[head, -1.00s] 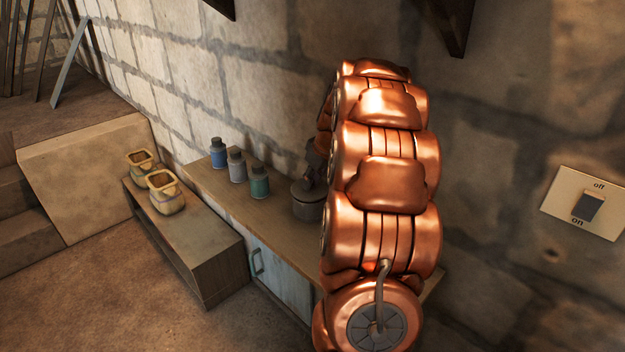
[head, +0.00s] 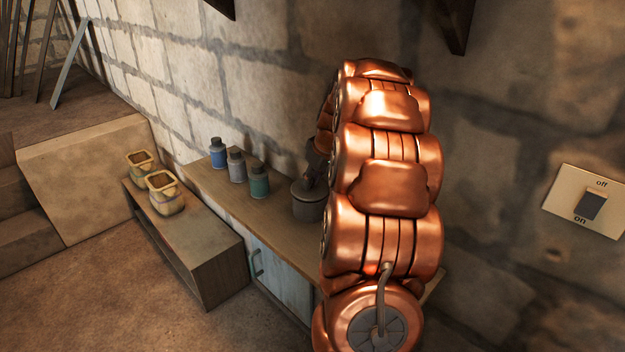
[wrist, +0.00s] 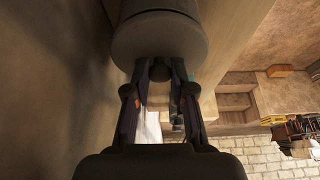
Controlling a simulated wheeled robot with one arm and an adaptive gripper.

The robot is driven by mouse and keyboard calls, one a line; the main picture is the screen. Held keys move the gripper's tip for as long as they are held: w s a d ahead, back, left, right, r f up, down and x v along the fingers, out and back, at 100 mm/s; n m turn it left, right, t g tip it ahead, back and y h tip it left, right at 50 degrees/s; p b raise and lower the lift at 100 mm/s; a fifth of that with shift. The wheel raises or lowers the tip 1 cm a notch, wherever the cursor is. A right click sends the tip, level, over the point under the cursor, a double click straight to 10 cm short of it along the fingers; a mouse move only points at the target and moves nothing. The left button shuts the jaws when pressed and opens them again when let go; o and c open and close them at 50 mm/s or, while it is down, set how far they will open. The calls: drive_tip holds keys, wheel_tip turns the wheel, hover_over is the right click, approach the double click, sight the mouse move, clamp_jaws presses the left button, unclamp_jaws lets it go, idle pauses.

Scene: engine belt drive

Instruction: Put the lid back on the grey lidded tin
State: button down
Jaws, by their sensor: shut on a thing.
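The grey lidded tin (head: 308,209) stands upright on the wooden cabinet top, beside my arm, which hides its right side in the head view. Its grey lid (head: 303,187) lies over the tin's mouth and looks level; whether it is fully seated I cannot tell. In the wrist view the lid (wrist: 160,40) fills the top middle, with the tin's body (wrist: 160,6) beyond it. My gripper (wrist: 160,72) is shut on the lid's dark knob (wrist: 159,70). In the head view the gripper (head: 313,173) is dark and partly hidden by my arm.
Blue (head: 218,155), grey (head: 237,168) and green (head: 259,184) bottles stand left of the tin on the cabinet top (head: 215,190). Two yellowish pots (head: 166,196) stand on a lower bench (head: 190,232). A stone wall (head: 260,80) rises close behind.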

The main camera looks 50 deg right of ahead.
drive_tip(key=shift+c, duration=2.1)
unclamp_jaws()
drive_tip(key=shift+r, duration=0.1)
drive_tip(key=shift+r, duration=3.4)
drive_tip(key=shift+c, duration=0.3)
clamp_jaws()
drive_tip(key=shift+f+b, duration=1.7)
drive_tip(key=shift+f, duration=1.25)
drive_tip(key=shift+r, duration=0.15)
